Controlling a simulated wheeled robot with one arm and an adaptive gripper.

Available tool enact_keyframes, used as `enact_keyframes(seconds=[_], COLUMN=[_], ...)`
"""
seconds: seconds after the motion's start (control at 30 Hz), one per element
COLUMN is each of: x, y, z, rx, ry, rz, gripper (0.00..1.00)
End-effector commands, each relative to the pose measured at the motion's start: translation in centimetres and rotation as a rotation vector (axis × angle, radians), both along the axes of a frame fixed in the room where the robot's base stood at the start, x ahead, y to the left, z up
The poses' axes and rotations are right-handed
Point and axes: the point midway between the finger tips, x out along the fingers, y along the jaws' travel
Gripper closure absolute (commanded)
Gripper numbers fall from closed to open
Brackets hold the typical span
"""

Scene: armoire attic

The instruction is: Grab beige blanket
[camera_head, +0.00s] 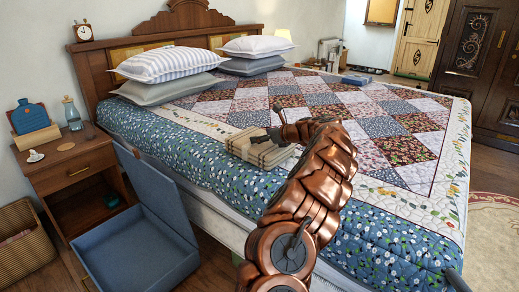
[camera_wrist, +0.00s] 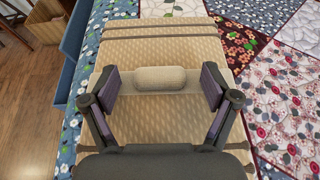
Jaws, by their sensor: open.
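The beige blanket (camera_head: 262,150) lies folded on the bed near its left edge, with darker stripes along it. In the wrist view the blanket (camera_wrist: 175,50) fills the middle, directly under my gripper. My gripper (camera_wrist: 162,85) is open, its two dark fingers spread wide on either side of a raised, rounded beige part in the middle of the blanket. I cannot tell whether the fingers touch the blanket. In the head view my gripper (camera_head: 274,134) is small and at the blanket's right side, with my copper arm covering part of the bed in front.
The bed (camera_head: 330,110) has a patchwork quilt and stacked pillows (camera_head: 168,65). An open blue box (camera_head: 135,240) stands on the floor beside it. A wooden nightstand (camera_head: 70,165) and a wicker basket (camera_head: 25,240) are at the left. A blue book-like item (camera_head: 357,80) lies on the bed's far side.

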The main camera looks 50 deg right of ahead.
Motion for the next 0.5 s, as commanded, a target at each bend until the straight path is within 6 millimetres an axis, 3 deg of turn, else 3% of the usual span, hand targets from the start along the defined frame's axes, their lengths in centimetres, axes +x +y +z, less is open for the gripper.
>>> enact_keyframes(seconds=[0.23, 0.5], x=[0.15, 0.14], y=[0.03, 0.04], z=[-0.06, -0.08], rx=[0.001, 0.001], ry=[0.0, 0.0], rz=[0.001, 0.001], gripper=[0.15, 0.43])
